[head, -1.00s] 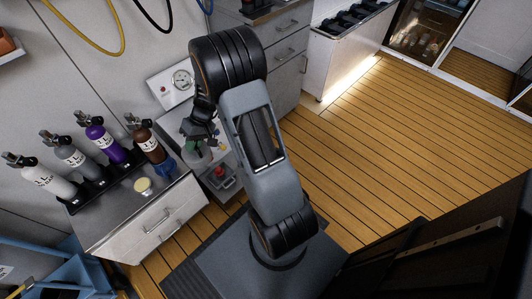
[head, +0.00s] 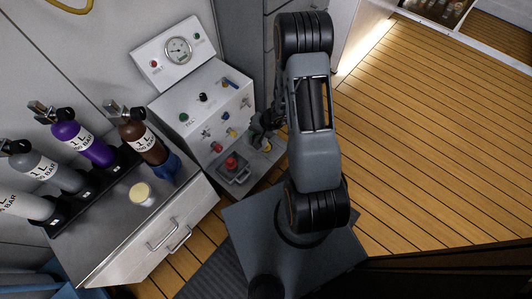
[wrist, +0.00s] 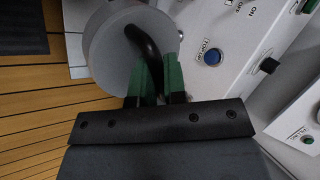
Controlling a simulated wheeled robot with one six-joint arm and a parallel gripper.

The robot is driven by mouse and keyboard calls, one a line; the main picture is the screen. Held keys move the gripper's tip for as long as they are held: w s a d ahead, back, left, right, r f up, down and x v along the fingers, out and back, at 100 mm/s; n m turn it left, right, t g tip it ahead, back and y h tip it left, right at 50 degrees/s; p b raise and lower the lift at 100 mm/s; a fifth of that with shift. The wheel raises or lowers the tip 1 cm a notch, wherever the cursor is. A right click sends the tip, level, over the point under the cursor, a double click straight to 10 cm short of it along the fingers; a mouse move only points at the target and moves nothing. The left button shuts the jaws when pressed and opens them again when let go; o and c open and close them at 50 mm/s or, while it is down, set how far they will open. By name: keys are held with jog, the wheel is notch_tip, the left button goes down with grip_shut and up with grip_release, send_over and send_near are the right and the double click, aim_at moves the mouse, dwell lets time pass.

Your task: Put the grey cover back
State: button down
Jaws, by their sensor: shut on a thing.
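The grey cover (wrist: 101,38) is a round disc with a black curved handle (wrist: 146,48), seen close up in the wrist view. My gripper (wrist: 160,78) has green fingers and is shut on the handle. In the head view my gripper (head: 263,130) is at the right side of the fill panel (head: 205,95), mostly behind my arm. I cannot make out the cover clearly there.
A red button (head: 231,162) sits in a grey recess low on the panel, with a yellow item (head: 267,147) to its right. Wooden floor at right is clear.

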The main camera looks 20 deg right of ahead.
aim_at(265, 146)
jog(key=shift+m+t, duration=0.5)
jog(key=shift+m, duration=0.4)
jog(key=s+f+b, duration=0.1)
jog(key=f, duration=0.1)
jog(key=s+d+f+b, duration=0.1)
jog(key=f, duration=0.2)
jog(key=s+d+f+b, duration=0.1)
jog(key=f, duration=0.2)
jog(key=shift+f, duration=0.15)
jog(key=shift+h, duration=0.3)
jog(key=shift+w+d+f+b, duration=0.8)
jog(key=shift+w+d+f, duration=0.35)
jog(key=shift+w+f, duration=0.95)
jog(key=shift+w+d+f+b, duration=0.75)
jog(key=shift+w+d+f, duration=0.35)
jog(key=shift+w+f, duration=0.95)
jog(key=shift+w+d+f+b, duration=0.8)
jog(key=shift+w+d+f, duration=0.6)
jog(key=shift+f, duration=1.05)
jog(key=shift+w+a, duration=0.25)
jog(key=shift+f+b, duration=0.6)
jog(key=shift+b, duration=0.3)
jog(key=c, duration=1.2)
grip_release()
jog(key=shift+o, duration=0.2)
jog(key=shift+r, duration=0.15)
